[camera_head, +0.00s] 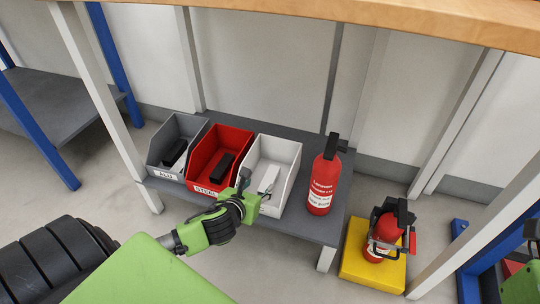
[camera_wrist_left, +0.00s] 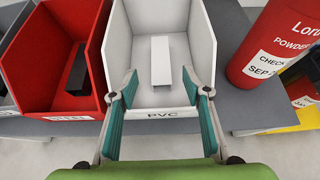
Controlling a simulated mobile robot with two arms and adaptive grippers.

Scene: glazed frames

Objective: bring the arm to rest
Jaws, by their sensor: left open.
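My left gripper (camera_head: 256,186) is in front of the white PVC bin (camera_head: 285,151), near its front lip. In the left wrist view its two fingers (camera_wrist_left: 160,92) are spread apart, with nothing between them. The fingertips are at the bin's labelled front edge. A white profile piece (camera_wrist_left: 161,62) lies inside the PVC bin, beyond the fingertips; it also shows in the head view (camera_head: 268,178). My right gripper cannot be made out.
The red STEEL bin (camera_head: 231,140) and grey ALU bin (camera_head: 186,128), each holding a dark piece, stand left of the PVC bin on a grey shelf (camera_head: 317,227). A red extinguisher (camera_head: 323,180) stands right. Another extinguisher (camera_head: 375,243) is on a yellow base (camera_head: 357,267). A wooden top (camera_head: 420,20) overhangs.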

